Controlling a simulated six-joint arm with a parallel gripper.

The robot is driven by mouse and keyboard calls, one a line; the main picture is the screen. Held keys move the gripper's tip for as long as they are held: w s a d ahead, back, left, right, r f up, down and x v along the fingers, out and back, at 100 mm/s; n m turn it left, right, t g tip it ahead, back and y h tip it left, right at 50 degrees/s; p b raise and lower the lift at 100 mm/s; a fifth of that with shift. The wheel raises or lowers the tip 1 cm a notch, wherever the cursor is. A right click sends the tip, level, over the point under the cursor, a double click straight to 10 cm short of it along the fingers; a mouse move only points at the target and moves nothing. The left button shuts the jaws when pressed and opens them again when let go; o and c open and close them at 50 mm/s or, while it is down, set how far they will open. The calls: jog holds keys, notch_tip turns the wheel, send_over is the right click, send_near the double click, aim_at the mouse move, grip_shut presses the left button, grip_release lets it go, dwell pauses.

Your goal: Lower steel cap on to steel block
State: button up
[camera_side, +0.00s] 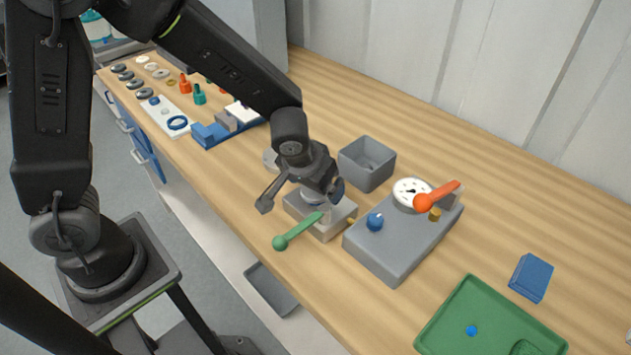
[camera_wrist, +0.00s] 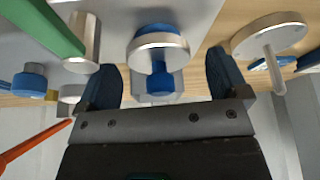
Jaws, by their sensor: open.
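My gripper (camera_side: 306,194) is open above the pale steel block (camera_side: 337,228) in the side view. In the wrist view, a round steel cap (camera_wrist: 160,40) with blue parts sits between the spread fingers of the gripper (camera_wrist: 160,66); gaps show on both sides of it. The cap appears to be at the block's top, but whether it is fully seated cannot be told. In the side view the gripper mostly hides it. A green-handled lever (camera_side: 298,231) reaches out from the block's near side.
A grey box (camera_side: 367,164) stands behind the block. A grey unit (camera_side: 396,247) with a red-orange lever (camera_side: 436,196) is close on the right. A steel disc with a stem (camera_wrist: 270,37) is near the right finger. A green tray (camera_side: 447,312) lies farther right.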

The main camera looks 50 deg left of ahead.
jog(key=v, duration=1.3)
jog(key=shift+r, duration=0.4)
jog(key=shift+d, duration=0.1)
jog(key=s+a+r+m, duration=0.1)
jog(key=s+a+r, duration=0.1)
jog(key=s+a, duration=0.2)
jog(key=s+a+r+m+t, duration=0.1)
jog(key=s+a+r, duration=0.2)
jog(key=s, duration=0.5)
jog(key=shift+s+a+h, duration=0.3)
jog(key=shift+a+h, duration=0.1)
jog(key=shift+a, duration=0.2)
